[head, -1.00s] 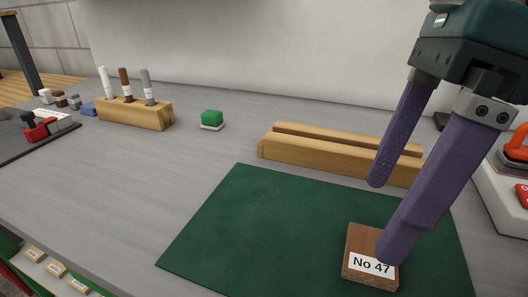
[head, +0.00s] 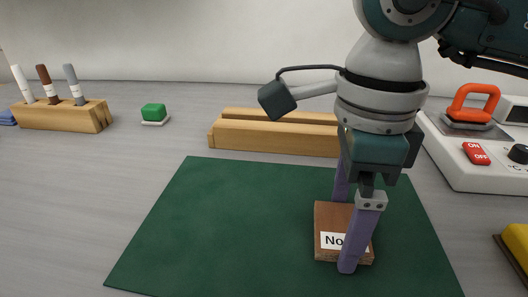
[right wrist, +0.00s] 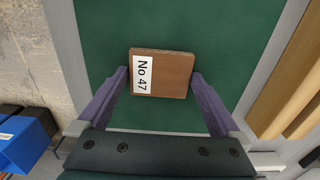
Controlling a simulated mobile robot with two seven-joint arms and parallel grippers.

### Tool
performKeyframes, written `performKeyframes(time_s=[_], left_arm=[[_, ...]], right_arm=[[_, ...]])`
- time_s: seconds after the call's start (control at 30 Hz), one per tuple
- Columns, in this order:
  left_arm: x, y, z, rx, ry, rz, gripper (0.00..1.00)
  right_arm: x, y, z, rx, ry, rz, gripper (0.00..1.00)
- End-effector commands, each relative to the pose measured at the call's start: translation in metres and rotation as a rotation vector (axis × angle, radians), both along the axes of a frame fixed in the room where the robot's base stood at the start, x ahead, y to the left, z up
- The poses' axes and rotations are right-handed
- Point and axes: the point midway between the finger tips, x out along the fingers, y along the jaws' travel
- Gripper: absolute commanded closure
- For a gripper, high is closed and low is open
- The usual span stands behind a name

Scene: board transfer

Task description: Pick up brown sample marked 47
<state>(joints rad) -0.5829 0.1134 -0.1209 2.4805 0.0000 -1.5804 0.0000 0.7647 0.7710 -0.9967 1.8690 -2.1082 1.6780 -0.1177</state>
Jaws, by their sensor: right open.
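The brown sample (head: 331,218) is a flat brown block with a white label reading "No 47". It lies on the green mat (head: 220,220). In the right wrist view the whole block (right wrist: 173,75) and its label show between the fingertips. My right gripper (head: 346,225) is open, with its purple fingers pointing down on either side of the block. In the right wrist view the gripper (right wrist: 160,78) has a finger close to each side of the block. In the head view the near finger hides part of the label. My left gripper is not in view.
A wooden slotted block (head: 270,134) lies behind the mat. A hot-plate device (head: 480,150) with an orange handle stands at right. The mat's left half is clear.

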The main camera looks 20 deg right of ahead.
Motion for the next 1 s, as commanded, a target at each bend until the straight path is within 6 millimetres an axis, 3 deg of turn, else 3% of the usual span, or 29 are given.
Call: performKeyframes(time_s=[0.17, 0.73, 1.0], left_arm=[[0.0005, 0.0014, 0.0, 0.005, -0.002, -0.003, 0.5], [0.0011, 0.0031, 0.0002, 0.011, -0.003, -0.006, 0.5], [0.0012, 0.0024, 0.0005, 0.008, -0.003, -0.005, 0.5]], right_arm=[[0.0001, 0.0002, -0.0003, 0.001, -0.001, 0.0, 0.0], [0.0003, 0.0001, 0.0003, 0.001, -0.001, 0.0, 0.62], [0.0005, 0.0002, 0.0023, 0.002, -0.001, 0.0, 0.62]])
